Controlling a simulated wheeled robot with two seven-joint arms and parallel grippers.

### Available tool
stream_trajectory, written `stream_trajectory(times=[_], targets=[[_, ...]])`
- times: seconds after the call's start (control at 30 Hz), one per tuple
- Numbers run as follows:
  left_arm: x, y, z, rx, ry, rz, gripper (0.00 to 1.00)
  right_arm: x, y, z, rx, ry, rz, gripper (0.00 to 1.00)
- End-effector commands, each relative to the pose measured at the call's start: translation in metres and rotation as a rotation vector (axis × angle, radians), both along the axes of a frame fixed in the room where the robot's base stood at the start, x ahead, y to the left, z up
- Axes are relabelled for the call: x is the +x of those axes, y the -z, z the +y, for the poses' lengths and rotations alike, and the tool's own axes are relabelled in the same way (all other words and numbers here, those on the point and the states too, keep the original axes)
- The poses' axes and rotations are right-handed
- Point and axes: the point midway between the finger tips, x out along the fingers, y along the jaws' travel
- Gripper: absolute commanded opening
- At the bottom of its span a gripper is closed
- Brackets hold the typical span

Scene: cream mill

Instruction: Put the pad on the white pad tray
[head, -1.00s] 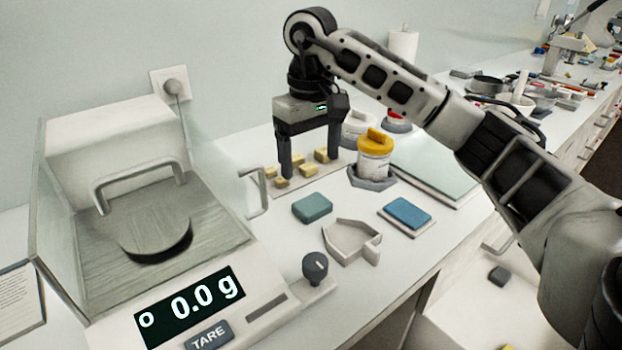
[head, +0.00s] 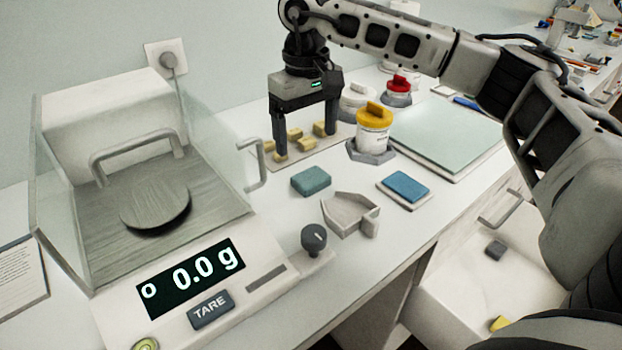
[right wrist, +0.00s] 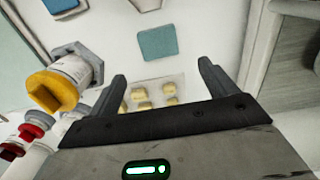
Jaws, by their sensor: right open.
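A teal-green pad (head: 311,181) lies flat on the white bench; it also shows in the right wrist view (right wrist: 157,43). A blue pad (head: 406,186) lies on a flat white tray (head: 421,201) to its right, partly cut off in the right wrist view. My right gripper (head: 306,145) is open and empty, fingers pointing down, beyond the teal-green pad near several yellow pieces. In the right wrist view the teal-green pad shows ahead, beyond the gap between the fingers (right wrist: 162,70). My left gripper is not in view.
A white open-walled dish (head: 348,222) and a dark knob (head: 314,238) stand nearer me. A yellow-lidded jar (head: 374,130) stands right of the gripper. A balance (head: 90,280) reading 0.0 g fills the left. A pale green mat (head: 445,130) lies at right.

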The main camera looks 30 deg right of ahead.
Motion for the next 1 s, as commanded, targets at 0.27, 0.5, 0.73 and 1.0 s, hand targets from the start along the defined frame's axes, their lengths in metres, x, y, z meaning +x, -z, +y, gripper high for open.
stream_trajectory(times=[0.27, 0.5, 0.73, 1.0], targets=[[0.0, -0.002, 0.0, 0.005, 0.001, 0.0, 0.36, 0.0, 0.028, 0.0, -0.001, 0.001, 0.001, 0.85], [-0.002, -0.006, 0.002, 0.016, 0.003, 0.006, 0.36, -0.005, 0.058, -0.001, 0.0, 0.001, 0.004, 0.85], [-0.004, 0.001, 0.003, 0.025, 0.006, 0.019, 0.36, -0.004, 0.079, -0.001, 0.0, 0.001, 0.0, 0.85], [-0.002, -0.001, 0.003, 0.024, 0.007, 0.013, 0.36, -0.004, 0.079, 0.0, 0.0, 0.001, 0.0, 0.65]])
